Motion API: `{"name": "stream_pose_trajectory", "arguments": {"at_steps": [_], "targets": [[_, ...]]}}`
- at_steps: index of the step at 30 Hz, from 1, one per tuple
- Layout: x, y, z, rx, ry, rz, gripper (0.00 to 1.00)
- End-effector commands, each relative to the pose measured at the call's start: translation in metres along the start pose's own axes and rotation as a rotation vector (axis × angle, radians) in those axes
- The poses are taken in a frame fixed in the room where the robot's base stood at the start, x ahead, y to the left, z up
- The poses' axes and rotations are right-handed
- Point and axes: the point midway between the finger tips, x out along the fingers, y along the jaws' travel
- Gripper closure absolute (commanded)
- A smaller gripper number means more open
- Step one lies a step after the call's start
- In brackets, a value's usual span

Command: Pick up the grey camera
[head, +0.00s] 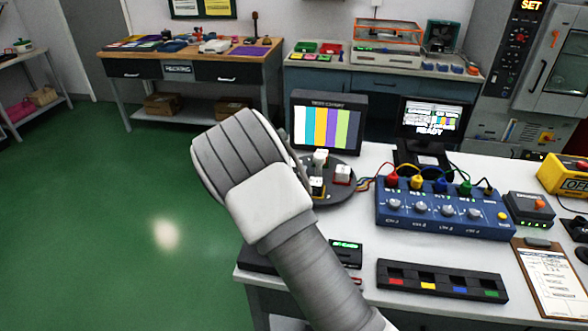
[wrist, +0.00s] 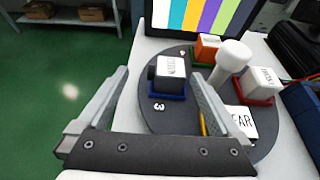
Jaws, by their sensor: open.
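A round dark turntable (wrist: 160,122) carries several small box cameras around a white central post (wrist: 232,60). The box that looks grey (wrist: 172,70), with a light top and a dark lens on its left side, sits on a blue base by the number 3. My gripper (wrist: 159,76) is open and empty, its two fingers either side of this box in the picture. I cannot tell how far the fingertips are from it. In the head view my arm hides this box and my fingers; part of the turntable (head: 340,190) shows.
An orange box (wrist: 208,47), a white box (wrist: 260,82) on red and a box lettered "EAR" (wrist: 241,122) share the turntable. A colour-bar monitor (head: 327,123) stands behind it. A blue control box (head: 445,212) with cables is at right; green floor is free at left.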

Motion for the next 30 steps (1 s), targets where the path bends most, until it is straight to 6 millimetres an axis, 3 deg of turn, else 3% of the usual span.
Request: {"name": "stream_pose_trajectory", "arguments": {"at_steps": [10, 19, 30], "targets": [[0.028, -0.002, 0.001, 0.001, -0.001, -0.001, 0.00], [0.066, -0.005, 0.003, -0.001, -0.001, 0.000, 0.00], [0.072, -0.005, 0.004, 0.002, 0.000, 0.000, 0.02]]}}
